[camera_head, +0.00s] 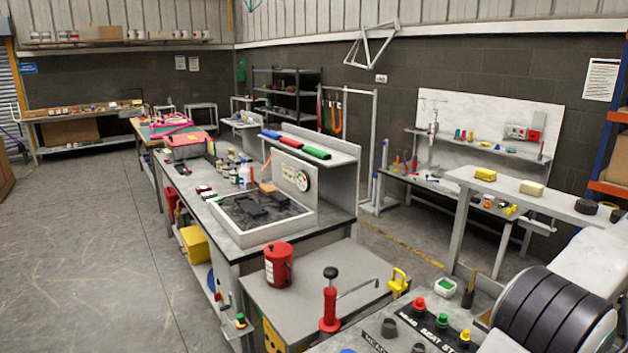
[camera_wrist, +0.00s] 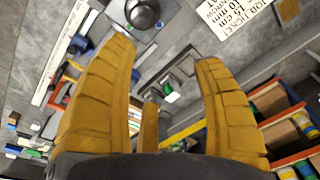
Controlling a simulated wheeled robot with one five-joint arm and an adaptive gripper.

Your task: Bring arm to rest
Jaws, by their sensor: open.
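In the wrist view my gripper (camera_wrist: 166,55) shows its yellow ribbed fingers spread wide apart with nothing between them. A shorter finger stands between the two long ones. Beyond the fingers lie blurred bench surfaces, a dark round knob and a white printed card (camera_wrist: 232,14). In the head view my arm (camera_head: 555,312), white with a wide black ribbed section, fills the lower right corner. My gripper's fingers do not show there.
A red can (camera_head: 279,264) and a red-handled press (camera_head: 330,310) stand nearer. Colored knobs (camera_head: 419,306) sit close left of my arm. The left floor is open.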

